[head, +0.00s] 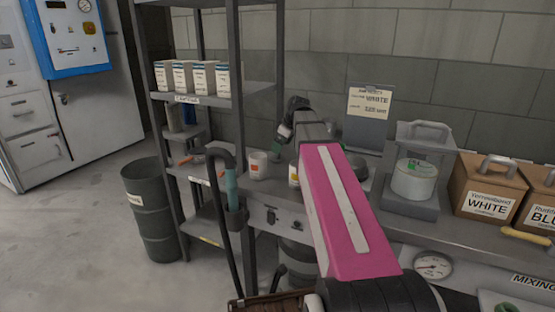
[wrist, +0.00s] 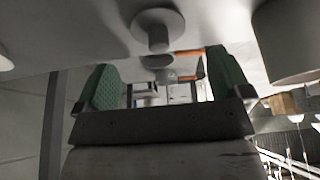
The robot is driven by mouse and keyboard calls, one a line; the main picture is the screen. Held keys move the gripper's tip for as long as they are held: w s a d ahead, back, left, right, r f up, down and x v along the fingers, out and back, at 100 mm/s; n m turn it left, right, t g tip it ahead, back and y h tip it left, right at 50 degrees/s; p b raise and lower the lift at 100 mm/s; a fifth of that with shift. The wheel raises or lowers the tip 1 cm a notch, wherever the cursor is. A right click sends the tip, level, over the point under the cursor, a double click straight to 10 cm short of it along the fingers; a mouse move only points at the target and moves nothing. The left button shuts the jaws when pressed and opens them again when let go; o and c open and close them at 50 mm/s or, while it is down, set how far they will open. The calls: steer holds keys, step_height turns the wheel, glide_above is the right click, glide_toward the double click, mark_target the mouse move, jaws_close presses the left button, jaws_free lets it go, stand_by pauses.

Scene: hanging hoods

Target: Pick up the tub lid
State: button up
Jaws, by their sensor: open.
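My gripper (wrist: 167,80) is open, with green pads on both fingers and nothing clearly held between them. In the head view its tip (head: 279,143) is small and partly hidden by my arm, above the bench by the shelf. A pale round piece with a short stem (wrist: 155,30) lies beyond the fingers in the wrist view; I cannot tell whether it is the tub lid. A white tub with an orange mark (head: 258,165) stands just below my gripper. Another pale tub (head: 293,174) is partly hidden by my arm.
A shelf rack (head: 236,60) with white boxes (head: 192,78) stands left of my gripper. A green-labelled tub (head: 414,180) sits in a grey stand at right, beside brown boxes (head: 487,186). A dark drum (head: 151,215) stands on the floor. A large grey cylinder (wrist: 290,40) is at right.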

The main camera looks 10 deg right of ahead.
steer(key=shift+x, duration=2.6)
steer(key=shift+w+r, duration=0.1)
steer(key=c, duration=0.9)
